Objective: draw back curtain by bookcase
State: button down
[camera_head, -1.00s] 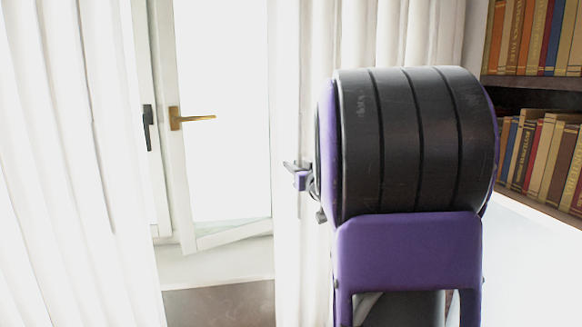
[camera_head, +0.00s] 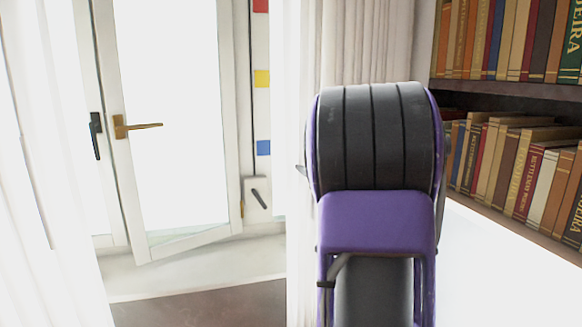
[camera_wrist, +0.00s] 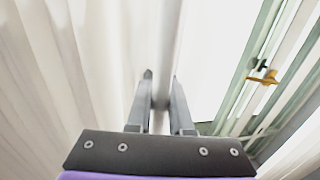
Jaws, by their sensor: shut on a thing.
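The white curtain by the bookcase (camera_head: 365,45) hangs in folds between the window and the bookcase; it also shows in the wrist view (camera_wrist: 100,60). Its left edge stands to the right of the window (camera_head: 170,90). My gripper (camera_wrist: 162,80) is shut on the curtain's edge, with cloth between its two grey fingers. In the head view my arm hides most of the gripper and part of the curtain.
The bookcase (camera_head: 490,92) with several books stands close on the right. The window stands ajar, with a brass handle (camera_head: 135,126). Another white curtain (camera_head: 40,220) hangs at the left. Coloured squares (camera_head: 262,78) show beside the window.

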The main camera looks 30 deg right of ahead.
jog(key=s+d+p, duration=0.1)
jog(key=s+d, duration=0.1)
jog(key=d, duration=0.5)
jog(key=shift+d, duration=0.2)
jog(key=c, duration=0.8)
grip_release()
jog(key=shift+s, duration=0.15)
jog(key=s+a, duration=0.1)
jog(key=s, duration=1.6)
jog(key=shift+a, duration=0.25)
